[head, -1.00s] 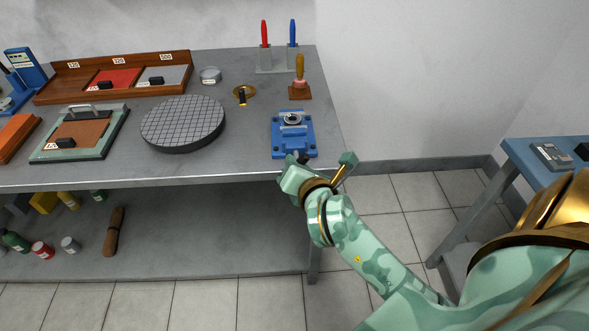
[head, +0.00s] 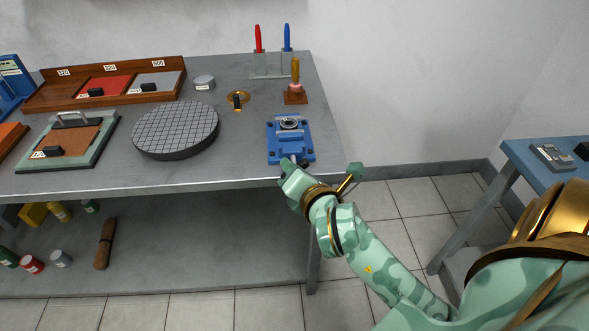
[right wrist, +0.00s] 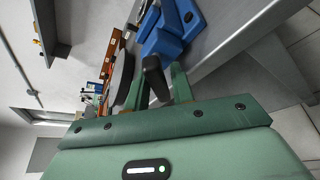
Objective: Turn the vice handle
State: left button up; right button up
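The blue vice (head: 290,146) stands near the right front corner of the grey bench, with a round grey ring-like part (head: 289,123) on top. My right gripper (head: 289,167) is at the vice's front, at the bench edge. The blue vice body (right wrist: 165,38) shows just beyond. In the head view the gripper mostly hides the handle. My left gripper is not in view.
Red and blue handled tools stand in a rack (head: 271,66) behind. A blue table (head: 530,160) stands at the right, across open floor.

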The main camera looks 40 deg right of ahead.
jog(key=shift+o, duration=0.6)
jog(key=shift+s+r, duration=0.1)
